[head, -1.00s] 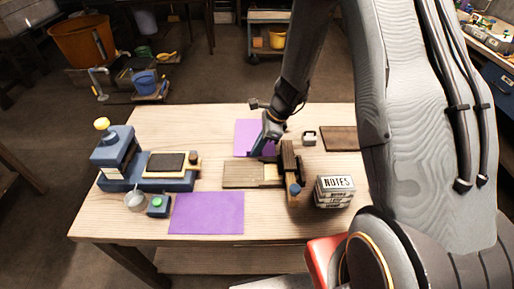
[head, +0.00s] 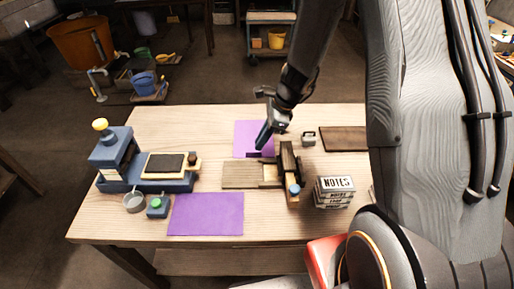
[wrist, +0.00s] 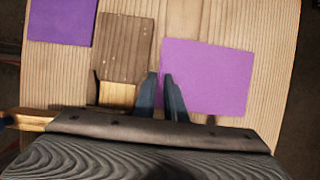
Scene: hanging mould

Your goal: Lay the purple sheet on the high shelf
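Two purple sheets lie flat on the wooden table. One purple sheet (head: 206,214) is at the front and also shows in the wrist view (wrist: 60,20). The other purple sheet (head: 246,132) is farther back, and its near edge has a darker strip; it also shows in the wrist view (wrist: 210,75). My gripper (head: 263,140) is over the right part of the back sheet. In the wrist view its fingers (wrist: 161,80) have a narrow gap between them, at that sheet's left edge, with nothing clearly held. I cannot identify a high shelf in these views.
A wooden table (head: 320,112) carries a wooden board with a block (head: 240,175), a stack of boxes marked NOTES (head: 334,192), a brown board (head: 343,138) and a blue press (head: 118,160). A grey cup (head: 134,203) stands front left.

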